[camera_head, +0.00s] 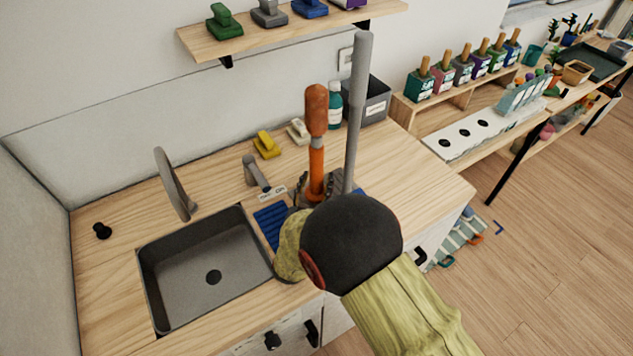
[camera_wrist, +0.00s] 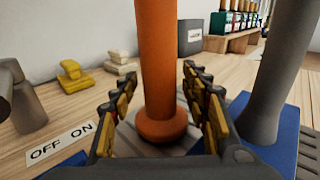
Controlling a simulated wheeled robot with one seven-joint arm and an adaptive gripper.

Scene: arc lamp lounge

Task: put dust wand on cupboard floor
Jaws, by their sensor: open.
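An orange wand (camera_head: 316,140), likely the dust wand, stands upright on the counter behind the sink's right side. In the wrist view, its orange shaft (camera_wrist: 158,60) rises from a flared lower end. My gripper (camera_head: 320,188) is low around the shaft. In the wrist view, my gripper (camera_wrist: 158,88) has its padded fingers apart on either side, with gaps visible; it is open and holds nothing. The cupboard front (camera_head: 290,338) shows below the counter with dark handles. The cupboard floor is hidden.
A tall grey pole (camera_head: 357,110) stands close to the right of the wand. The sink (camera_head: 205,270) and tap (camera_head: 175,185) are to the left. Yellow (camera_head: 266,144) and cream items, a bottle (camera_head: 335,105) and a grey bin (camera_head: 372,101) stand behind. Counter right of the pole is clear.

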